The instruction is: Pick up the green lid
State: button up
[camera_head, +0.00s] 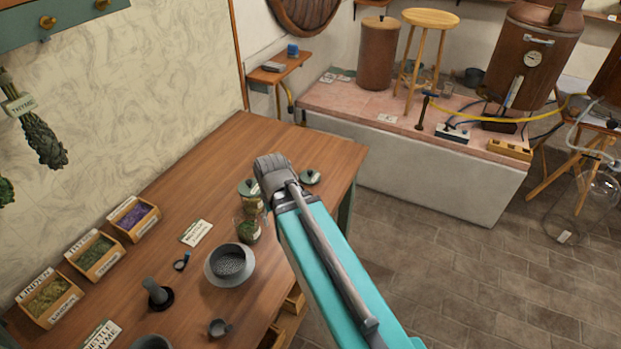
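A dark green lid (311,177) with a small knob lies on the wooden table, near its far right part, just right of my gripper. A second green lid (247,186) sits on a glass jar (252,203) left of my gripper. My gripper (272,178) is over the table between the two lids, partly in front of the jar. It is seen from behind along my teal arm. Its fingertips are hidden, so I cannot tell whether it is open or holds anything.
An open glass jar with green herbs (249,233) stands close to my arm. A grey mortar-like bowl with a strainer (229,264), a card (196,232) and herb boxes (95,257) are left of it. The table's far left part is clear.

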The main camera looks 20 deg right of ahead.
jog(key=w+d+t, duration=0.2)
jog(key=w+d, duration=0.8)
jog(key=w, duration=0.3)
jog(key=m+t, duration=0.1)
jog(key=t, duration=0.1)
send_near(310, 171)
jog(key=v, duration=0.4)
jog(key=shift+s+a+f+h+b, duration=0.15)
jog(key=shift+a+f+h+b, duration=0.15)
jog(key=shift+a+b, duration=0.1)
jog(key=shift+f, duration=0.1)
jog(key=b+x, duration=0.8)
jog(key=shift+w+f, duration=0.15)
jog(key=shift+w, duration=0.1)
jog(key=shift+b+x, duration=2.45)
jog(key=shift+x, duration=0.15)
grip_shut()
